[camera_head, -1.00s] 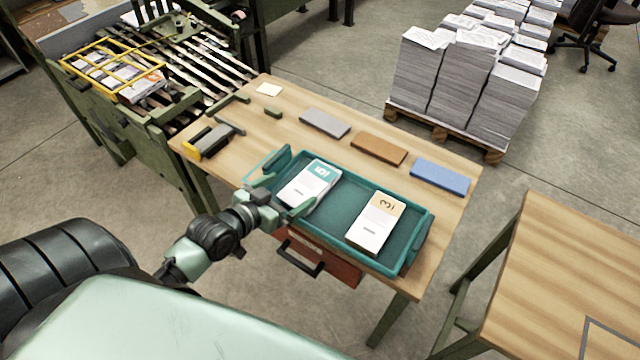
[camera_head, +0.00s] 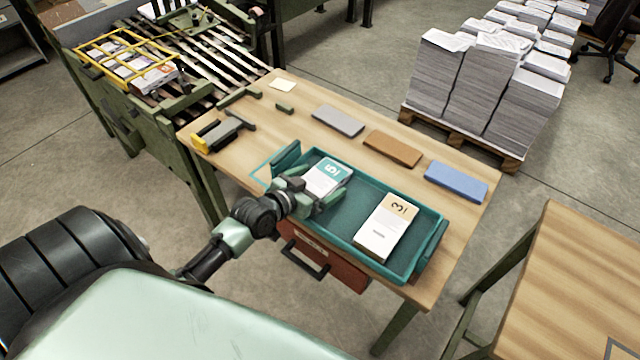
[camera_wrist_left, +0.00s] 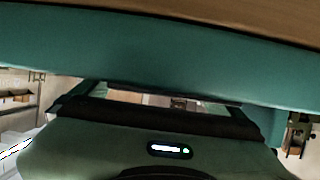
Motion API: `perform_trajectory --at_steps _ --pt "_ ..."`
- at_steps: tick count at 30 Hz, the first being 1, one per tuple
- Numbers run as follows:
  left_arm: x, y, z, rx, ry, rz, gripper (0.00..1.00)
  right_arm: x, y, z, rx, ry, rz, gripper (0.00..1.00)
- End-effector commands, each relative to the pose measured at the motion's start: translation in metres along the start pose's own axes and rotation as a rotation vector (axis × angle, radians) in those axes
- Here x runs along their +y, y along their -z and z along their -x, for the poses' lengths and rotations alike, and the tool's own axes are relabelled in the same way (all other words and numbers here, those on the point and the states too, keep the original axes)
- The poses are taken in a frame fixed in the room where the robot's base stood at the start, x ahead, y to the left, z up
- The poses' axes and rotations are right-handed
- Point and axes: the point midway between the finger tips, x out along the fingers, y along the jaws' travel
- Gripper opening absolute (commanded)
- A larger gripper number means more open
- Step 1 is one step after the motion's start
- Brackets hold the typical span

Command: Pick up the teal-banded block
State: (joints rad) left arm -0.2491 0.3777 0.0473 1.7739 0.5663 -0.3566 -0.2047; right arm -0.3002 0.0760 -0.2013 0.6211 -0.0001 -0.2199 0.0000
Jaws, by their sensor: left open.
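The teal-banded block (camera_head: 325,181), white with a teal end marked with a number, lies in the left part of the teal tray (camera_head: 360,183). My left gripper (camera_head: 314,174) is open at the tray's left end. One finger is at the block's far left side and the other at its near right side. The gripper partly hides the block's near end, and I cannot tell whether the fingers touch it. In the left wrist view the teal tray wall (camera_wrist_left: 150,55) fills the top and the block is not clear. My right gripper is not in view.
A tan-banded block (camera_head: 385,232) lies in the tray's right part. Grey (camera_head: 338,120), brown (camera_head: 392,148) and blue (camera_head: 456,181) slabs lie behind the tray on the wooden table (camera_head: 290,112). A grey and yellow tool (camera_head: 215,135) lies at left. A drawer with a black handle (camera_head: 309,263) sits below.

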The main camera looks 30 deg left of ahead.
Motion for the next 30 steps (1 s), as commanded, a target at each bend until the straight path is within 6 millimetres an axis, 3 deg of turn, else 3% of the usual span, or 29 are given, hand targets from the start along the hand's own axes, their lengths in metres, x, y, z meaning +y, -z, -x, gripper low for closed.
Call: perform_trajectory --at_steps 8,16,25,30 --pt "0.000 0.000 -0.003 0.000 0.000 0.000 0.97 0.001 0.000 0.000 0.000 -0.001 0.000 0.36" --pt "0.000 0.000 -0.003 0.000 0.000 0.000 0.24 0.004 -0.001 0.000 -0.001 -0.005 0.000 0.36" --pt "0.000 0.004 -0.002 0.003 0.000 0.000 0.24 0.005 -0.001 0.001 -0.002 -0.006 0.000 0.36" --pt "0.000 0.018 0.003 0.005 0.000 0.000 0.24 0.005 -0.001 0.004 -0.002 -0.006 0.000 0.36"
